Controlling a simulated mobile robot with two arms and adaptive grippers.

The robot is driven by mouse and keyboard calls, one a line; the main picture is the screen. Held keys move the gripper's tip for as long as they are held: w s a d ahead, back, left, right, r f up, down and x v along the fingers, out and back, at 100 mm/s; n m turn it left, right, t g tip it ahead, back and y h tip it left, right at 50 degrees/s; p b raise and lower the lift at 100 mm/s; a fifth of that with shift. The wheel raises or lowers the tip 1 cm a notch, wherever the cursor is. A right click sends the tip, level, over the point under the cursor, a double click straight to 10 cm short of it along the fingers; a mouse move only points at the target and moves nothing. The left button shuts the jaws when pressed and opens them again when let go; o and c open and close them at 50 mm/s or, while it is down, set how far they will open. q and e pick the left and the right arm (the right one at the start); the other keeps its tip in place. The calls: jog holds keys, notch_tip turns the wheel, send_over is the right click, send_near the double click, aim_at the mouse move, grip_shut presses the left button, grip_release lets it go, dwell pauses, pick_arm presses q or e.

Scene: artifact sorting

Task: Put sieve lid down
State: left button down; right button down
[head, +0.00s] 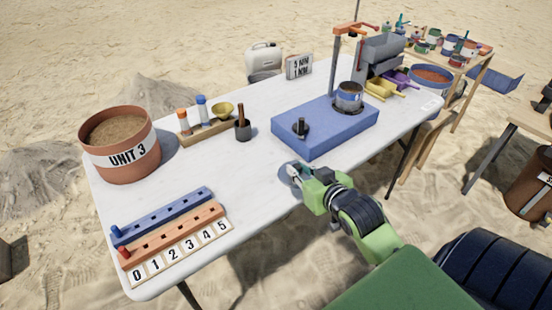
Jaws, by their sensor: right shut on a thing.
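My right gripper (295,172) is at the table's front edge, to the front of the blue block. It is shut on a flat grey-blue round thing (287,168), which looks like the sieve lid. Most of it is hidden by the fingers, and I cannot tell whether it touches the table. A round metal sieve or pan (348,97) stands at the back right of the blue block (322,130). A small dark piece with a knob (300,129) stands at the block's front left. My left gripper is not in view.
The middle of the table is clear.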

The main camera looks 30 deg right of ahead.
jog(key=x, duration=0.5)
jog(key=shift+w+a, duration=0.15)
jog(key=shift+a, duration=0.2)
send_over(277, 184)
jog(key=f, duration=0.5)
jog(key=shift+s+f, duration=0.25)
jog(key=shift+f, duration=0.15)
jog(key=shift+w+f, duration=0.2)
jog(key=shift+f, duration=0.05)
jog(key=shift+w+f, duration=0.1)
jog(key=shift+f, duration=1.55)
jog(key=shift+a, duration=0.1)
jog(key=c, duration=1.9)
grip_release()
jog(key=shift+f, duration=0.15)
